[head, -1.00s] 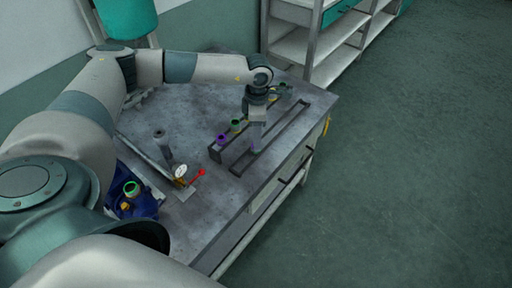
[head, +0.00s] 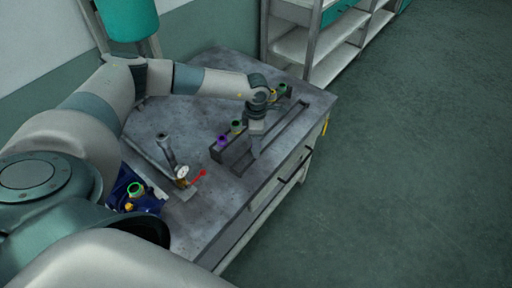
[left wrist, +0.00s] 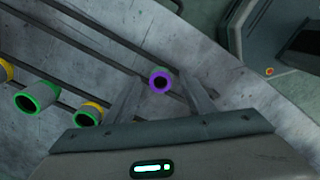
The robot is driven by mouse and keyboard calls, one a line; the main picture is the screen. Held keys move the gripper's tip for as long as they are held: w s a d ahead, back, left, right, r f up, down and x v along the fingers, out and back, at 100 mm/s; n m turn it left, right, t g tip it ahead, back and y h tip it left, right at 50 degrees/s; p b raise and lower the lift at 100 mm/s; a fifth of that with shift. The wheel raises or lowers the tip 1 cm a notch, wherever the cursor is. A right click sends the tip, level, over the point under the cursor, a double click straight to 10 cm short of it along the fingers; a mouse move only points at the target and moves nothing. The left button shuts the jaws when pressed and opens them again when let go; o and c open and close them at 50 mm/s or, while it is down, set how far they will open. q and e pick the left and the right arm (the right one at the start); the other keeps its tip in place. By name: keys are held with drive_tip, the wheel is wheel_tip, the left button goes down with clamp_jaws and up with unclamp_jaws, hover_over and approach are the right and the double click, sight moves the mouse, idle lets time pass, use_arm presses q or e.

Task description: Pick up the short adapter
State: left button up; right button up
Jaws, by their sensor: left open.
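A purple-rimmed tube (left wrist: 160,82) shows between my left gripper's open fingers in the left wrist view. It looks like the short adapter, but the frames do not settle this. My left gripper (head: 254,147) is open and points down at the slotted rack on the table in the head view. It also shows in the left wrist view (left wrist: 161,97). No contact with the tube is visible. In the head view the gripper hides the spot under its fingertips. My right gripper is not in view.
An upright grey pipe (head: 166,148), a gauge (head: 182,172) and a red-handled part (head: 199,176) are further left. A blue bin (head: 119,186) sits by my arm.

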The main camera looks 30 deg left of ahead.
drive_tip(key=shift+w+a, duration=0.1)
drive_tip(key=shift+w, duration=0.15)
use_arm(q)
drive_tip(key=shift+c, duration=0.7)
drive_tip(key=c, duration=1)
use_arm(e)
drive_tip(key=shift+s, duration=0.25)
use_arm(q)
drive_tip(key=shift+r, duration=0.2)
drive_tip(key=shift+c, duration=0.2)
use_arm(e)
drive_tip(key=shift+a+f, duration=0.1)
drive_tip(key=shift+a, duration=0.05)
use_arm(q)
drive_tip(key=shift+r+b, duration=0.5)
drive_tip(key=shift+r, duration=0.15)
wheel_tip(320, 180, up, 2)
drive_tip(key=shift+d+r+b, duration=0.15)
drive_tip(key=shift+r+b, duration=0.05)
drive_tip(key=shift+b, duration=0.4)
drive_tip(key=s+d+r+b, duration=0.2)
drive_tip(key=d+r, duration=0.5)
drive_tip(key=d, duration=0.4)
drive_tip(key=shift+s+b, duration=0.3)
drive_tip(key=shift+b, duration=0.45)
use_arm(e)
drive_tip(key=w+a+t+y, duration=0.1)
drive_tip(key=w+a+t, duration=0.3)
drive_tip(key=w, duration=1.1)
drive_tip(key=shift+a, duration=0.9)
